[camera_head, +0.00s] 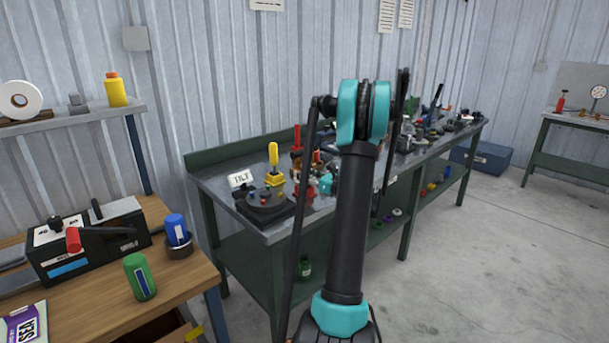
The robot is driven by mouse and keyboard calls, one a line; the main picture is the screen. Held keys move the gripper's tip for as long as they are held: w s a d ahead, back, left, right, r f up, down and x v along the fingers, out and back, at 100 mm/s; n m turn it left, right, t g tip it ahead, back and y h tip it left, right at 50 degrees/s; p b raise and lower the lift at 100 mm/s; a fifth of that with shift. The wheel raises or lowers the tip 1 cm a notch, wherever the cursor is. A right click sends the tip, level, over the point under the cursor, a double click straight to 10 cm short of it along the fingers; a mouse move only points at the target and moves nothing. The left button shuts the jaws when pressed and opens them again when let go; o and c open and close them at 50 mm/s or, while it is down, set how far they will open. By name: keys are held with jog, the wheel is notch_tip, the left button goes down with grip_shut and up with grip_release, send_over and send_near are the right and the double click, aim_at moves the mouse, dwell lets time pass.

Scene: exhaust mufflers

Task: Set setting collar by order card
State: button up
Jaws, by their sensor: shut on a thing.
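My arm rises through the middle of the head view, and my gripper cannot be made out behind it. A small teal part shows just left of the arm over the bench; I cannot tell whether it belongs to my wrist. A small white card (241,179) with black lettering, too small to read surely, stands at the near left end of the green metal bench (227,192). I cannot make out which part is the setting collar or what any order card says.
A yellow-handled clamp (274,168) and crowded tools stand on the bench. At left, a wooden table (183,284) holds a black machine (88,240), a green can (140,277) and a blue can (177,229). The concrete floor (470,260) at right is clear.

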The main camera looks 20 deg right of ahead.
jog(key=n+g+y, duration=0.4)
jog(key=y, duration=0.1)
jog(key=shift+n+y, duration=0.3)
jog(key=shift+n+g+y, duration=0.5)
jog(key=shift+g, duration=0.3)
dwell(1.1)
jog(key=o, duration=1.2)
jog(key=v, duration=1.2)
